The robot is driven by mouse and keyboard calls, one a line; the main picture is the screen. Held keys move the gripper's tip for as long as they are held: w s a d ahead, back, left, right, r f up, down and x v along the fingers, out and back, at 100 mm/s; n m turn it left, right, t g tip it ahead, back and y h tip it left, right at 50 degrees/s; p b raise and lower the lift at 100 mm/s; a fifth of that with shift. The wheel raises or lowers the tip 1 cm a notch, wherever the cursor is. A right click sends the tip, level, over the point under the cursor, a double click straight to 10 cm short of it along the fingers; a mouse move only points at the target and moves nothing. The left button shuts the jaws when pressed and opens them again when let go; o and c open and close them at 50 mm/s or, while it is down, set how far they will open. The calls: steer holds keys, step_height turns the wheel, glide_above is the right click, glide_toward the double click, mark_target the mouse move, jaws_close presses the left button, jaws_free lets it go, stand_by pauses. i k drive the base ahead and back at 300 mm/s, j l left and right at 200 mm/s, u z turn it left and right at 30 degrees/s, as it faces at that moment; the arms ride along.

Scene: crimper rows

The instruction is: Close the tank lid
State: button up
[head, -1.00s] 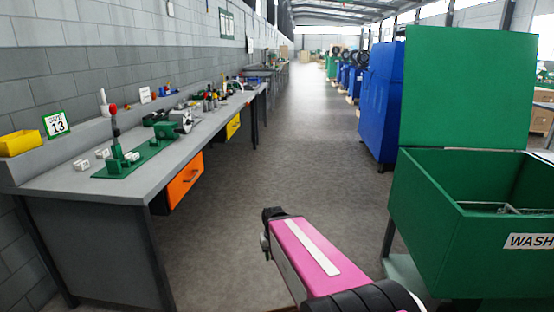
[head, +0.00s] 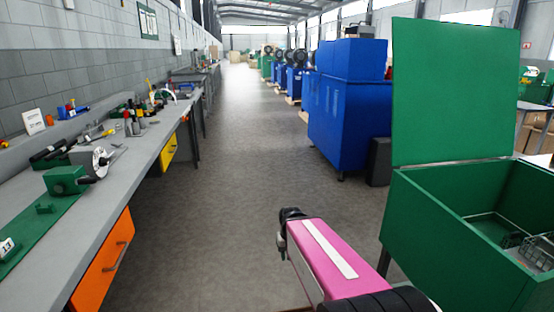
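The green tank (head: 432,222) stands at the right in the head view. Its green lid (head: 452,92) is raised, standing nearly upright along the tank's back edge, so the tank is open. Wire baskets (head: 510,232) show inside it. My pink arm reaches up from the bottom of the picture, to the left of the tank and apart from it. My gripper (head: 287,222) is at the far end of the arm, small and dark, over the aisle floor. Its fingers are not clear, so I cannot tell whether it is open or shut.
A long grey workbench (head: 140,150) with tools, an orange drawer (head: 104,262) and a yellow drawer (head: 168,151) runs along the left wall. Blue machines (head: 348,110) line the right side beyond the tank. The aisle floor (head: 225,190) between is clear.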

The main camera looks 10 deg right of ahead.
mark_target(455, 85)
steer(key=i+j+z, duration=0.1)
steer(key=i, duration=1.7)
steer(key=i+z, duration=0.35)
steer(key=i+j+z, duration=0.15)
steer(key=z, duration=0.15)
steer(key=i+j+z, duration=0.2)
steer(key=i+z, duration=0.15)
steer(key=z, duration=1.8)
steer(key=j+z, duration=0.1)
steer(key=j, duration=0.35)
